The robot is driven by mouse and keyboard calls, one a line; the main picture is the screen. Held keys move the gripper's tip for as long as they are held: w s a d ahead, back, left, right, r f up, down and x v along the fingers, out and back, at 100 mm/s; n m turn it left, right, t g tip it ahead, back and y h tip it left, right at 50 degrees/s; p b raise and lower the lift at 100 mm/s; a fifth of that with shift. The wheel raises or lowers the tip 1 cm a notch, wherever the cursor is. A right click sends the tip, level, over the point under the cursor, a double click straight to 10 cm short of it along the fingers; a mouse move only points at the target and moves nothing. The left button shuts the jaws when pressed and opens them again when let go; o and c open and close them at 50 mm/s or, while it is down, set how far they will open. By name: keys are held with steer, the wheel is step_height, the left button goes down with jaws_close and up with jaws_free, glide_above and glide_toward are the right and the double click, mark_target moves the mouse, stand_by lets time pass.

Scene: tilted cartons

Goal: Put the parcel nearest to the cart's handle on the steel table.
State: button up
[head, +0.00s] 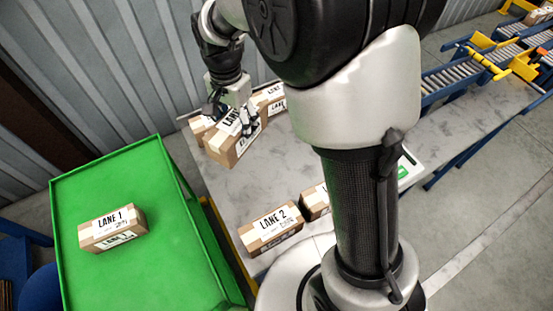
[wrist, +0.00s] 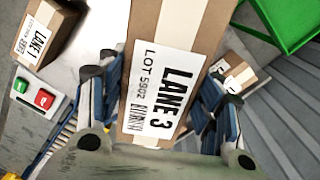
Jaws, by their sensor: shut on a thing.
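My gripper (head: 237,118) is shut on a brown cardboard parcel (head: 232,146). In the wrist view the gripper (wrist: 160,105) has its dark fingers on both sides of this parcel (wrist: 150,125), whose white label reads LANE 3. It is over the left back part of the grey steel table (head: 297,160); I cannot tell whether its underside touches the top. The green cart (head: 170,210) stands left of the table and carries one parcel (head: 113,228) labelled LANE 1. No cart handle can be made out.
On the table, parcels stand behind the held one at left (head: 198,127) and right (head: 272,94). A LANE 2 parcel (head: 270,231) and another parcel (head: 315,203) are at the front. A red-green button box (wrist: 38,97) shows in the wrist view. Roller conveyors (head: 465,75) lie beyond at right.

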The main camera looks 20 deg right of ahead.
steer(key=shift+s+a+r+m, duration=0.1)
steer(key=shift+a+r+m, duration=0.4)
steer(key=shift+m, duration=0.1)
step_height(320, 180, down, 20)
steer(key=b, duration=0.6)
steer(key=shift+f, duration=0.1)
steer(key=o, duration=1.3)
steer(key=shift+o, duration=0.2)
